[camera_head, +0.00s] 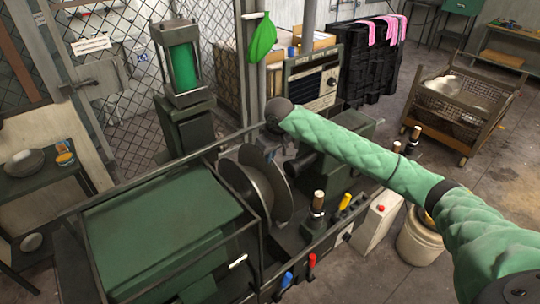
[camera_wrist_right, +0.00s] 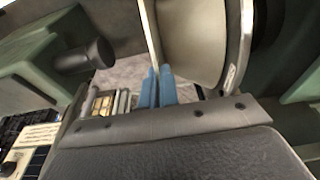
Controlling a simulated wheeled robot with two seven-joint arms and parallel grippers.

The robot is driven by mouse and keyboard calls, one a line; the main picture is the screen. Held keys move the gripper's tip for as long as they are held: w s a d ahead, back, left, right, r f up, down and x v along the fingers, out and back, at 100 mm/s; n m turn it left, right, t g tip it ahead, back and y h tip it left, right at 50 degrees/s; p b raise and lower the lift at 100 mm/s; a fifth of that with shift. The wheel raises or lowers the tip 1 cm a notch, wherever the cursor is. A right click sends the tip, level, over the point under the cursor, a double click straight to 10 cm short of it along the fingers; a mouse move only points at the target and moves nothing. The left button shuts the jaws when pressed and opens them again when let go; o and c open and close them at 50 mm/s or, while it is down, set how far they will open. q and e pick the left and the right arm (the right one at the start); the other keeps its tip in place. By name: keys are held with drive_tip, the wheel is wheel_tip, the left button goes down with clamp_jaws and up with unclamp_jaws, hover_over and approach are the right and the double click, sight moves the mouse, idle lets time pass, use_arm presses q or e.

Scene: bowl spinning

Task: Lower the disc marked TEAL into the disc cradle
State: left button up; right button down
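My right arm, in a green quilted sleeve, reaches in from the right in the head view. Its dark wrist ends just above two grey metal discs on the green spinning machine: a left disc (camera_head: 238,188) and a right disc (camera_head: 276,184). My right gripper shows in the wrist view (camera_wrist_right: 157,88), its blue fingers close together on the thin edge of a pale disc (camera_wrist_right: 190,40); in the head view its fingers are largely hidden. No TEAL marking is legible on any disc. I cannot pick out the disc cradle with certainty. My left gripper is not in view.
The machine's green housing (camera_head: 160,225) fills the front left, with dark frame rails around it. A bucket (camera_head: 419,238) is on the floor at right. A wire cart (camera_head: 462,110) stands farther back.

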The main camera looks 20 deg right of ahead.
drive_tip(key=shift+f, duration=0.35)
drive_tip(key=c, duration=1.6)
unclamp_jaws()
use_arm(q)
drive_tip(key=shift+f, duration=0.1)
